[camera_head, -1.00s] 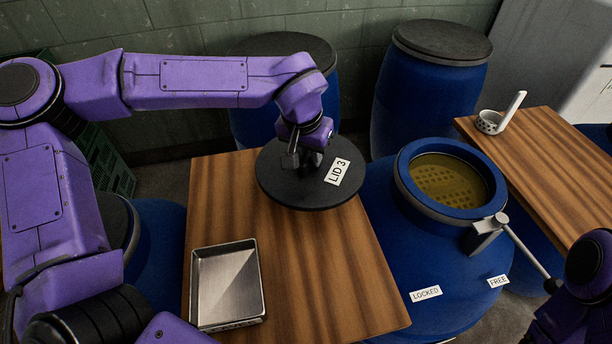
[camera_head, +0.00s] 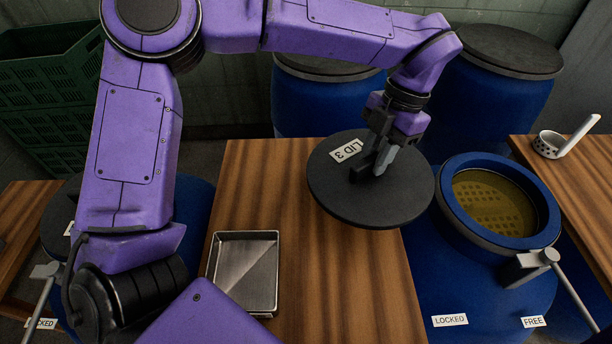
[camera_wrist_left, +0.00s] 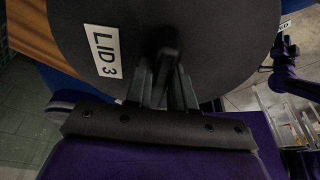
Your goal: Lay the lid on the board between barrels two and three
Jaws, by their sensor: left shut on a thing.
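The round black lid (camera_head: 335,197), with a white "LID 3" label, is gripped by its centre handle in my left gripper (camera_head: 382,160). It is over the right back part of the wooden board (camera_head: 330,290) and reaches past that edge towards the open blue barrel (camera_head: 450,270). I cannot tell its height above the board. In the left wrist view the fingers (camera_wrist_left: 165,85) close on the handle of the lid (camera_wrist_left: 215,35). The open barrel shows yellowish contents under its rim. My right gripper is not seen.
A metal tray (camera_head: 276,270) sits at the board's front left. The barrel's lever (camera_head: 572,285) sticks out at right by LOCKED and FREE labels. Closed barrels (camera_head: 325,105) stand behind; green crates (camera_head: 50,95) are at left.

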